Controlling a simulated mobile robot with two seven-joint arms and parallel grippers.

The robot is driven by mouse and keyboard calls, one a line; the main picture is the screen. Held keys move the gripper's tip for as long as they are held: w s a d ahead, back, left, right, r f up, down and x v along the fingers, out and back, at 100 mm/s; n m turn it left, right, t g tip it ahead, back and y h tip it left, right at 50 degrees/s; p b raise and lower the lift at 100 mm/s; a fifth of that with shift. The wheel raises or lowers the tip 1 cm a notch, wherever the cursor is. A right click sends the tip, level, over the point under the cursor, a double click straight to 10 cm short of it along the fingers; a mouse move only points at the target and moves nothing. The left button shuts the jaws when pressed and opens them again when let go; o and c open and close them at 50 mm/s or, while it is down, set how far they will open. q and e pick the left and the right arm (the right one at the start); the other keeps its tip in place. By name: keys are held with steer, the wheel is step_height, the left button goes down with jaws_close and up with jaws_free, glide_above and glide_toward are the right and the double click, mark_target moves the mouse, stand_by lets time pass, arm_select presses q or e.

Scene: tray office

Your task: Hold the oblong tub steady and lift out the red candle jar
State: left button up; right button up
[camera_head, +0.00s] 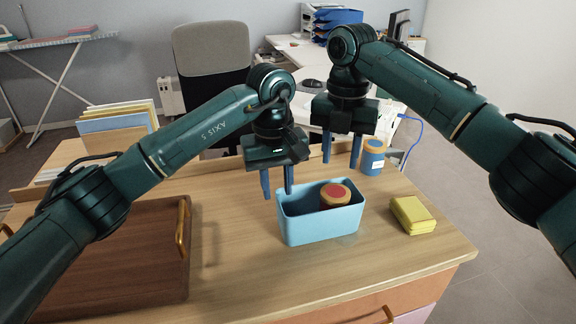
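The light blue oblong tub (321,226) stands on the wooden desk. The red candle jar (336,195), with a red top and a tan rim, sits inside the tub toward its right half; its lower part is hidden by the tub's front wall. My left gripper (277,183) is open, its blue fingers pointing down at the tub's left end, with nothing between them. I cannot tell whether a finger touches the rim. My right gripper (340,150) is open and empty, above and behind the tub's right part.
A blue jar with a tan lid (373,157) stands behind the tub to the right. A yellow block (412,215) lies right of the tub. A brown tray with brass handles (120,255) fills the left of the desk (240,275). The desk front is clear.

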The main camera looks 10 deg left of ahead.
mark_target(280, 230)
arm_select(q)
step_height(280, 230, down, 9)
steer(key=shift+d+f, duration=0.15)
stand_by(0.4)
jaws_close()
stand_by(0.7)
